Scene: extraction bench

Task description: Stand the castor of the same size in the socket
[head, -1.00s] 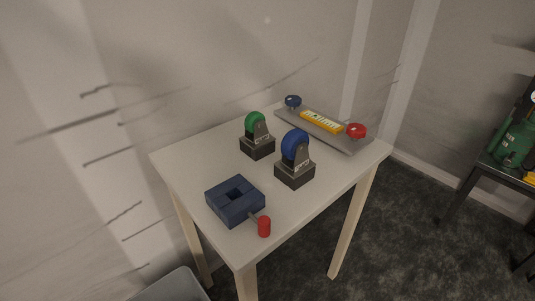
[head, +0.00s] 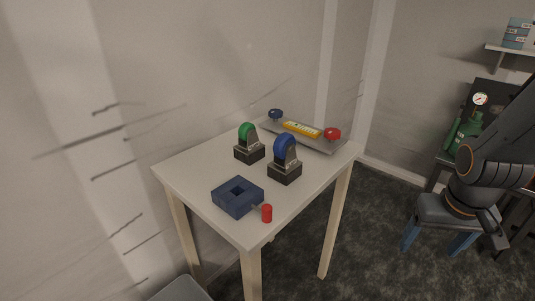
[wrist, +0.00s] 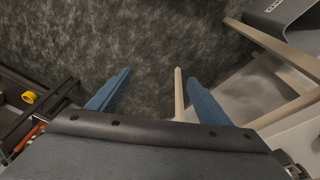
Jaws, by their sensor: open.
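A green-wheeled castor (head: 247,132) and a larger blue-wheeled castor (head: 285,148) stand upright in dark blocks on the white table. A dark blue block with a square socket (head: 237,197) lies at the table's front left, with a red-ended handle (head: 267,213) on its right side. The socket looks empty. In the wrist view my gripper (wrist: 152,88) is open and empty, its two blue fingers apart over the dark floor. In the head view my arm is at the far right, well away from the table.
A grey tray (head: 327,147) at the table's back holds a yellow labelled bar (head: 301,129), a blue knob (head: 275,115) and a red knob (head: 332,133). A blue-legged stool (head: 428,209) and a bench with a green gauged cylinder (head: 467,132) stand at right.

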